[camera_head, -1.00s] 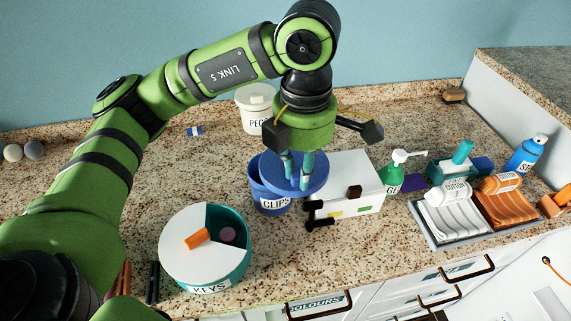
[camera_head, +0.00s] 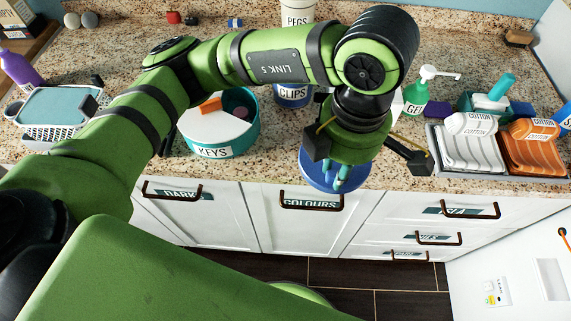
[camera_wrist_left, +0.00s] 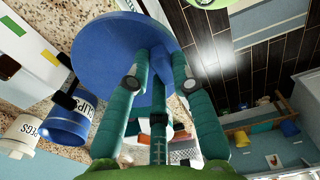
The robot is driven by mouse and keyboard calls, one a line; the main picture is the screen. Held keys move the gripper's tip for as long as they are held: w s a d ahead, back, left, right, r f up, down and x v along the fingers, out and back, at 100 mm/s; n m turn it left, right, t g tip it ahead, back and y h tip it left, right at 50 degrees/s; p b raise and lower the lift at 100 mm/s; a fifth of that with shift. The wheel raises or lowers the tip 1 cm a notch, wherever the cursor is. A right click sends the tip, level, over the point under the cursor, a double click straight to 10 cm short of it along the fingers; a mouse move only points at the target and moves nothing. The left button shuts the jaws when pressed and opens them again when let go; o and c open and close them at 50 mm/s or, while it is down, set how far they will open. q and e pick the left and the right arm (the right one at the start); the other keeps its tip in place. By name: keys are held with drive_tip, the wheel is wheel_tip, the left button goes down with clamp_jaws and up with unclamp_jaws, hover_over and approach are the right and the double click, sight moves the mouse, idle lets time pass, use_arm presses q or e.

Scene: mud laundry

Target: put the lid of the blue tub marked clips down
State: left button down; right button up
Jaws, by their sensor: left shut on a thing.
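The blue tub marked CLIPS (camera_head: 292,97) stands on the counter, its upper part hidden behind my left arm. It also shows in the left wrist view (camera_wrist_left: 72,122). My left gripper (camera_head: 341,178) is shut on a round blue lid (camera_head: 314,172), held in front of and to the right of the tub, apart from it, near the counter's front edge. In the left wrist view, the lid (camera_wrist_left: 98,72) sits at the fingertips of the gripper (camera_wrist_left: 152,75). My right gripper is not in view.
The KEYS tub (camera_head: 213,152) stands left of the clips tub. The PEGS tub (camera_head: 298,12) is behind it. Labelled drawers (camera_head: 310,225) lie below the counter edge.

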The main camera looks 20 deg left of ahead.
use_arm(q)
drive_tip(key=shift+a+f, duration=0.15)
drive_tip(key=shift+f, duration=0.15)
drive_tip(key=w+a+f, duration=0.1)
drive_tip(key=w+a+f+p, duration=0.1)
drive_tip(key=a, duration=0.1)
drive_tip(key=w+a+p, duration=0.1)
drive_tip(key=shift+a+f, duration=0.35)
drive_tip(key=shift+f, duration=0.05)
drive_tip(key=w+a+f, duration=0.1)
drive_tip(key=w+a+f+p, duration=0.1)
drive_tip(key=a, duration=0.1)
drive_tip(key=a+f, duration=0.1)
drive_tip(key=shift+w+a+f+p, duration=0.25)
drive_tip(key=shift+w+a+p, duration=0.05)
drive_tip(key=shift+w+p, duration=0.1)
drive_tip(key=shift+w+a+f, duration=0.1)
drive_tip(key=shift+f, duration=0.1)
wheel_tip(320, 180, down, 3)
drive_tip(key=shift+f+p, duration=0.1)
drive_tip(key=shift+p, duration=0.85)
drive_tip(key=shift+f, duration=0.4)
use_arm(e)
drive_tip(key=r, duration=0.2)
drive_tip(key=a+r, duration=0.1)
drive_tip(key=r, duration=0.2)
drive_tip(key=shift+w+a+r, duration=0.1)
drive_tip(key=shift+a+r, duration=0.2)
